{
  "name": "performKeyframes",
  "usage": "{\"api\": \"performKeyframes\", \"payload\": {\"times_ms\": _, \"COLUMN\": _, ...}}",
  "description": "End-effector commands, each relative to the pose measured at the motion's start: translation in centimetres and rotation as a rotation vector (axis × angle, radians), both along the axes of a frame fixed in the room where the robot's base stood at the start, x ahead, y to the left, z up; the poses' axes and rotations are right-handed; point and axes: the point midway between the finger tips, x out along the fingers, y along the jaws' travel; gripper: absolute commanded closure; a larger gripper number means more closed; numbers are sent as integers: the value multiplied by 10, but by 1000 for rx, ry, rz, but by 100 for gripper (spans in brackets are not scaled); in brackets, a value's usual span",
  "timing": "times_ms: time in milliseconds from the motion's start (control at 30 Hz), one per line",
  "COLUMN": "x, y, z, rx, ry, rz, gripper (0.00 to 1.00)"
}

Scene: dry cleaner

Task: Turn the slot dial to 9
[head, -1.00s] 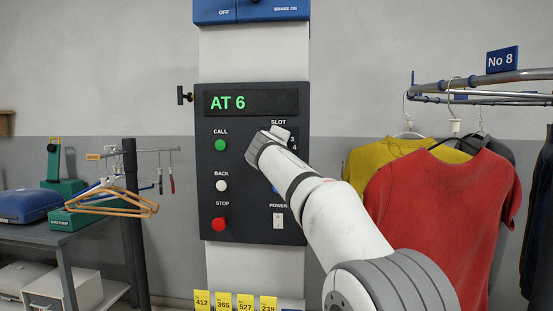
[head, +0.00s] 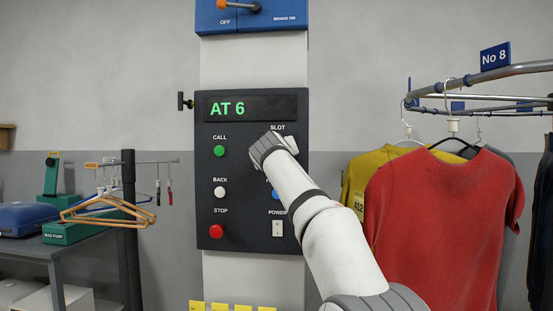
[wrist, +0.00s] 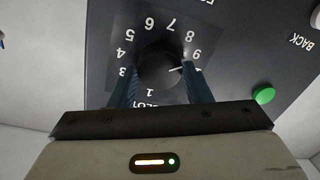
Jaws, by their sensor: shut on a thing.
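The dark control panel (head: 207,170) faces me, with green "AT 6" on its display (head: 250,107). My gripper (wrist: 160,72) is shut on the black slot dial (wrist: 157,66), one blue finger on each side. In the wrist view the panel appears upside down. The dial's white pointer mark (wrist: 177,69) points to the right, just below the 9 (wrist: 197,54), toward a number partly hidden by the right finger. In the head view my gripper (head: 280,141) hides the dial under the SLOT label.
Green CALL (head: 219,151), white BACK (head: 219,191) and red STOP (head: 217,231) buttons line the panel's left side. A POWER switch (head: 278,228) sits below the dial. A rail (head: 500,72) with red and yellow shirts stands right; hangers (head: 105,210) are left.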

Motion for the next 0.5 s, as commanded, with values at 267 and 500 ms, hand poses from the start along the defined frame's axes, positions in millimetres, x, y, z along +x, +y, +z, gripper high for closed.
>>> {"api": "performKeyframes", "payload": {"times_ms": 267, "x": 1, "y": 0, "z": -3, "rx": 56, "ry": 3, "rz": -2, "gripper": 79}}
{"api": "performKeyframes", "payload": {"times_ms": 500, "x": 1, "y": 0, "z": -3, "rx": 62, "ry": 3, "rz": -1, "gripper": 79}}
